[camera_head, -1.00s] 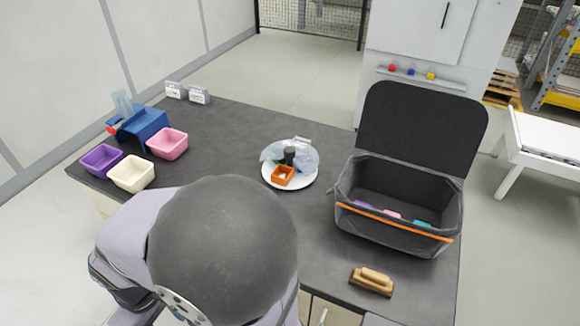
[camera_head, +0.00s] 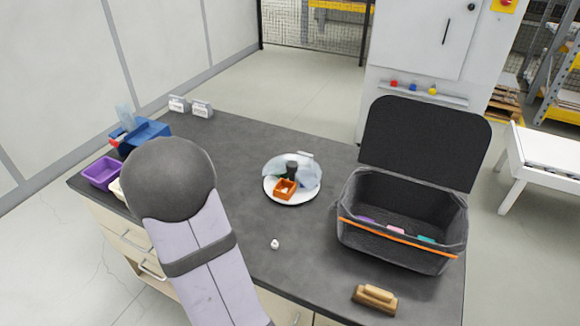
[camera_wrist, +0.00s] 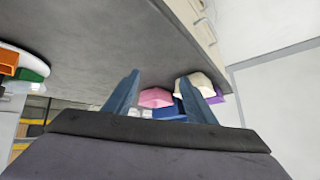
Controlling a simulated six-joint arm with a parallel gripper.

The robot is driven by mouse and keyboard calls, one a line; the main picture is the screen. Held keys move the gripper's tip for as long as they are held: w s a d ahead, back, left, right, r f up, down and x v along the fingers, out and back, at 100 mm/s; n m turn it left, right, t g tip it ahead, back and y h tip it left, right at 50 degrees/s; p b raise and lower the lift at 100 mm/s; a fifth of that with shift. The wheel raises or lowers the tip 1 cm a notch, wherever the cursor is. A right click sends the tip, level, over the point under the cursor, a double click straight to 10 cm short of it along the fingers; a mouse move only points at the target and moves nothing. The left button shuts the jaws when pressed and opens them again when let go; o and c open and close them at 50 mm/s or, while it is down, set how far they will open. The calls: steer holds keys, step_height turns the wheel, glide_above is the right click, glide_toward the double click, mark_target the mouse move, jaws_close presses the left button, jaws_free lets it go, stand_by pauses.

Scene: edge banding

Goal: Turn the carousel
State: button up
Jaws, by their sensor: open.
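The carousel is a round white turntable (camera_head: 300,201) in the middle of the dark table. It has a dark centre post (camera_head: 292,168), an orange open box (camera_head: 284,189) at its near side, and bluish clear and green parts around the post. In the wrist view, part of the carousel (camera_wrist: 28,56) shows at the left edge, with orange and green pieces. My gripper (camera_wrist: 160,77) shows there as two blue fingers, spread apart with nothing between them. It is well away from the carousel, on the side of the coloured bins. In the head view my arm hides the gripper.
A purple bin (camera_head: 103,173) and a blue holder (camera_head: 146,134) stand at the table's left. An open grey lidded case (camera_head: 398,250) stands right of the carousel. A wooden-handled brush (camera_head: 374,298) and a small white piece (camera_head: 275,244) lie near the front.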

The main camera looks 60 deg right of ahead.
steer(key=s+d+m+g+h, duration=0.1)
steer(key=s+d+m+h, duration=0.15)
steer(key=d, duration=0.55)
steer(key=s+d+m+g+h, duration=0.1)
steer(key=s+d+m+h, duration=0.15)
steer(key=d, duration=0.55)
steer(key=m+g+h, duration=0.3)
steer(key=m+g, duration=0.1)
steer(key=g, duration=0.1)
glide_toward(290, 165)
steer(key=x, duration=0.4)
steer(key=shift+s, duration=0.2)
steer(key=shift+p+x, duration=0.6)
steer(key=shift+x, duration=3)
jaws_close()
